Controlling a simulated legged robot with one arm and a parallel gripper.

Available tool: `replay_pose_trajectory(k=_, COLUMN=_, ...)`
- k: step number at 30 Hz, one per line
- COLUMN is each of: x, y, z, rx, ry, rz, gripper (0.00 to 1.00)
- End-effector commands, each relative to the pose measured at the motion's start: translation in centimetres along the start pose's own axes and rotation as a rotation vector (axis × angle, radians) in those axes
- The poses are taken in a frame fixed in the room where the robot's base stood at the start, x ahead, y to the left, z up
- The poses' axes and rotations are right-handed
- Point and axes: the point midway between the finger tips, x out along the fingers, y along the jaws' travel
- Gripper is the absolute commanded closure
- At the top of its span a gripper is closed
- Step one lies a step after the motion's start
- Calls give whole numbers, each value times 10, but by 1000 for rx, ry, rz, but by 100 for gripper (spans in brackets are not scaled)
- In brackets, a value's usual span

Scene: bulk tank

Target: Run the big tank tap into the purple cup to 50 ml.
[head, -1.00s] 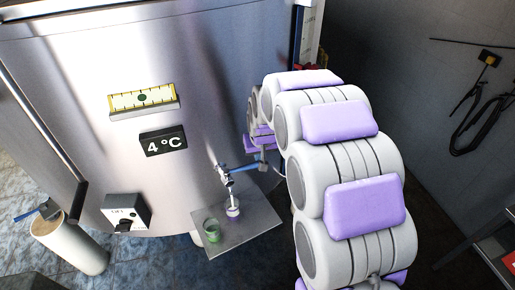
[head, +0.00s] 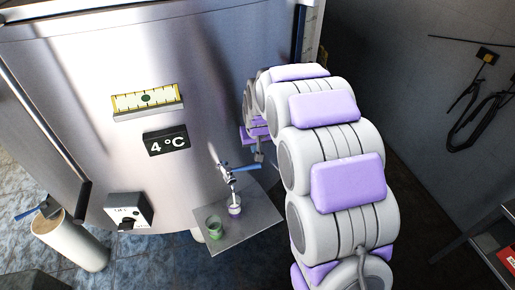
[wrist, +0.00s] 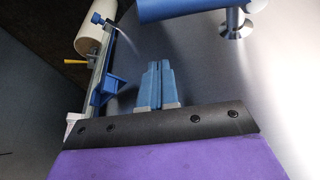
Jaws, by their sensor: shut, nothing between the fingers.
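The big tank tap (head: 226,173) sticks out low on the steel tank, with its blue lever (head: 244,168) pointing right. A pale streak joins the spout and the cup; the level inside is too small to read. My gripper (head: 259,156) is just above and right of the lever's end. In the wrist view my gripper (wrist: 155,82) has its blue fingers shut together and empty, apart from the blue bar (wrist: 180,8) at the top, which appears to be the lever.
A green cup (head: 213,227) stands on the shelf left of the purple cup. A switch box (head: 128,210), a 4°C display (head: 166,142) and a yellow gauge (head: 147,101) are on the tank. A pale cylinder (head: 75,245) stands at left.

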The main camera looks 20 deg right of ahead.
Motion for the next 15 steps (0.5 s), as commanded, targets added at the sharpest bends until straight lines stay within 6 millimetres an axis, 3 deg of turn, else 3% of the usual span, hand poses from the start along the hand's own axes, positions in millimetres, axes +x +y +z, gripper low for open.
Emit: replay_pose_trajectory(k=15, x=-91, y=-2, z=-3, rx=0, ry=7, rz=0, gripper=100)
